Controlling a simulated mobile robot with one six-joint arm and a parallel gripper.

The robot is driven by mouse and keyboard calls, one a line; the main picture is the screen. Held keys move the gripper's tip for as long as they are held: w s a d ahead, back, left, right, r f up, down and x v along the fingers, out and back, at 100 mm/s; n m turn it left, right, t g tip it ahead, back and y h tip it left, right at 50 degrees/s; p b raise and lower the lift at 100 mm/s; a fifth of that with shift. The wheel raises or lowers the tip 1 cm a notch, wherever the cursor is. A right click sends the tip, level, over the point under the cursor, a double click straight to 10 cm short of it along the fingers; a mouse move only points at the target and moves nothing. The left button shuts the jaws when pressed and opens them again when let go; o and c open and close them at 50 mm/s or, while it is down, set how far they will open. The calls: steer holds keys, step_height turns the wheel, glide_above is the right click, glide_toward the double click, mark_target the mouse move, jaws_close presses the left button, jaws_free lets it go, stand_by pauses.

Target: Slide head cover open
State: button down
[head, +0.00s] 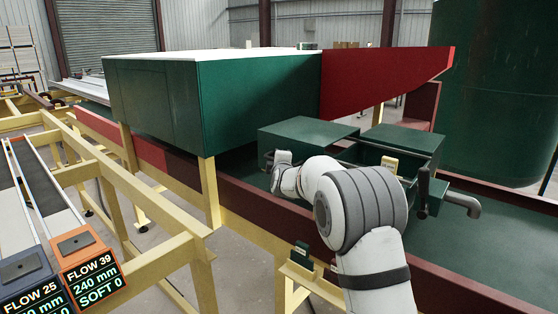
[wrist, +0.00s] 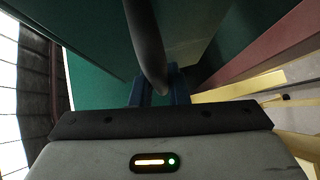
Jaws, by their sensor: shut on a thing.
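In the head view, a green box-shaped cover (head: 305,131) sits in the middle, over the machine's trough. A second green box (head: 402,140) stands to its right, with a gap between them. I cannot tell for certain which is the head cover. My arm reaches to the left end of the nearer box, where its white wrist hides most of the grip. In the wrist view, my gripper (wrist: 160,93) has blue fingers shut on a dark round bar handle (wrist: 146,42). Green panels lie on both sides of the bar.
A large green housing (head: 155,100) stands at left behind my arm. A dark red rail (head: 250,193) runs along the trough's near side. A grey bent pipe (head: 462,203) and a yellow tag (head: 390,165) are at right. Yellow frames (head: 140,195) fill the left front.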

steer(key=shift+f, duration=0.1)
steer(key=c, duration=1.4)
jaws_free()
steer(key=shift+s+d, duration=0.1)
steer(key=shift+d, duration=0.1)
steer(key=b+v, duration=0.1)
steer(key=v, duration=0.7)
steer(key=shift+a, duration=0.1)
